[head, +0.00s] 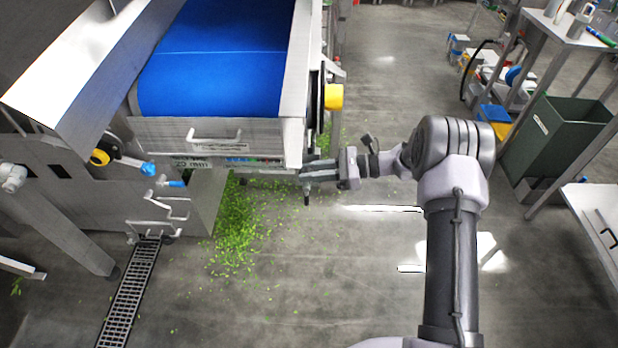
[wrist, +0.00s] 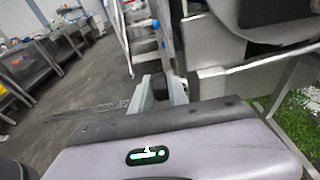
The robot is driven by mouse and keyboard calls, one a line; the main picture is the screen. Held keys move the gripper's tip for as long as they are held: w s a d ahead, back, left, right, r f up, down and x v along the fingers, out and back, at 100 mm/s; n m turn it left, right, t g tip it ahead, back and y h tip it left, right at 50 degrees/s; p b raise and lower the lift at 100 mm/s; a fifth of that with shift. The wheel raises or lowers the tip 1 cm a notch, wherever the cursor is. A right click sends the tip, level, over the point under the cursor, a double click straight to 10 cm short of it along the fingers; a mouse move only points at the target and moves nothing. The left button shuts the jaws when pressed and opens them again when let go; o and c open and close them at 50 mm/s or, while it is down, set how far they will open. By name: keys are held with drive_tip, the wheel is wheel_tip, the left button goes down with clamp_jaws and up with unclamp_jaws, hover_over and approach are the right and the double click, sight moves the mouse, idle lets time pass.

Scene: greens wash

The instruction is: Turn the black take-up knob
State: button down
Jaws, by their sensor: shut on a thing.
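My gripper (head: 308,172) reaches in from the right, level with the underside of the conveyor's end, beside its right corner. In the wrist view my gripper (wrist: 161,88) has its two grey fingers on either side of a small black piece, the black take-up knob (wrist: 160,86). The fingers are shut on it. Most of the knob is hidden by the fingers and my wrist. In the head view I cannot make the knob out apart from the fingers.
The conveyor with a blue belt (head: 215,75) stands left of my arm. A yellow-capped part (head: 333,96) juts out above my gripper. Green leaf scraps (head: 240,225) lie on the floor. A dark green bin (head: 555,140) stands at right.

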drive_tip(key=y, duration=0.1)
drive_tip(key=y+b, duration=0.1)
drive_tip(key=shift+d+f+y, duration=0.1)
drive_tip(key=shift+f+y, duration=0.25)
drive_tip(key=shift+y, duration=0.85)
drive_tip(key=shift+r+y+p, duration=0.15)
drive_tip(key=shift+y+p, duration=0.95)
drive_tip(key=shift+p, duration=0.1)
drive_tip(key=y+p, duration=0.1)
drive_tip(key=p, duration=0.2)
drive_tip(key=shift+d+y, duration=0.1)
drive_tip(key=shift+y, duration=0.2)
drive_tip(key=shift+f, duration=0.25)
drive_tip(key=c, duration=1.6)
unclamp_jaws()
drive_tip(key=shift+o, duration=0.2)
